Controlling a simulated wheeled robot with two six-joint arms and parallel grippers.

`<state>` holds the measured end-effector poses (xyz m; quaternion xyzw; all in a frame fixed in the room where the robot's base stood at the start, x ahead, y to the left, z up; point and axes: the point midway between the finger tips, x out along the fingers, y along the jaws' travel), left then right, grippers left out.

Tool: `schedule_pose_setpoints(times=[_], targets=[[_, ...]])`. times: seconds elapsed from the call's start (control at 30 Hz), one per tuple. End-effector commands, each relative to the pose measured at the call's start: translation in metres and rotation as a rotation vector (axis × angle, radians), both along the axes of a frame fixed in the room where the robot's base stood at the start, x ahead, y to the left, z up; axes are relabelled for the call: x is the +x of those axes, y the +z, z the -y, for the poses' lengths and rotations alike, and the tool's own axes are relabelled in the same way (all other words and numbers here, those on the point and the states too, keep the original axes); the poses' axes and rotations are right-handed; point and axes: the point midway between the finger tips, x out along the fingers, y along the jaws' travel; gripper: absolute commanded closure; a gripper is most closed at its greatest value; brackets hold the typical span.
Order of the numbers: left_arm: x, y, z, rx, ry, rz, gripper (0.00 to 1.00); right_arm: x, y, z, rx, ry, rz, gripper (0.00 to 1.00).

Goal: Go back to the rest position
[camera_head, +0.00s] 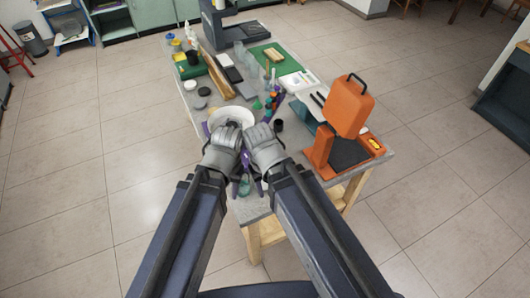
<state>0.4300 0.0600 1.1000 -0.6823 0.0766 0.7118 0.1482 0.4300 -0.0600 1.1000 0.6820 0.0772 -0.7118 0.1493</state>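My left gripper (228,136) and my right gripper (262,136) are close together over the near end of the workbench (248,207). Both arms reach forward from the bottom of the view. The grippers are pale grey, and their fingertips are too small and overlapped to tell whether they are open or shut. A white bowl (231,114) shows just beyond them, partly hidden by the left gripper. Purple parts show between and below the grippers, and I cannot tell what they belong to.
An orange machine (347,108) stands at the bench's right near corner. Bottles, a green mat (288,63) and a dark machine (236,30) crowd the far part. A wooden leg (254,243) stands under the near edge. Tiled floor (70,190) is clear on both sides.

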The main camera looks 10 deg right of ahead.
Motion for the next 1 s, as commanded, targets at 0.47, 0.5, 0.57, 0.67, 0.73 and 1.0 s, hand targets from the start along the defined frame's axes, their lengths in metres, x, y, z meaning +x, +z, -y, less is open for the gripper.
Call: schedule_pose_setpoints(times=[0.47,0.5,0.57,0.67,0.73,1.0], targets=[[0.000,-0.098,0.000,0.002,-0.011,-0.001,0.64,0.000,-0.098,0.000,-0.002,0.009,0.000,0.51],[0.000,-0.101,0.000,0.002,-0.012,-0.001,0.64,0.000,-0.101,0.000,-0.002,0.009,0.000,0.51],[0.000,-0.103,0.000,0.003,-0.013,0.000,0.64,0.000,-0.103,0.000,-0.002,0.010,0.000,0.51],[0.000,-0.099,0.000,0.003,-0.013,0.000,0.64,0.000,-0.099,0.000,-0.002,0.010,0.000,0.51],[0.000,-0.099,0.000,0.003,-0.013,0.000,0.64,0.000,-0.099,0.000,-0.002,0.010,0.000,0.51],[0.000,-0.099,0.000,0.003,-0.013,0.000,0.64,0.000,-0.099,0.000,-0.002,0.010,0.000,0.51]])
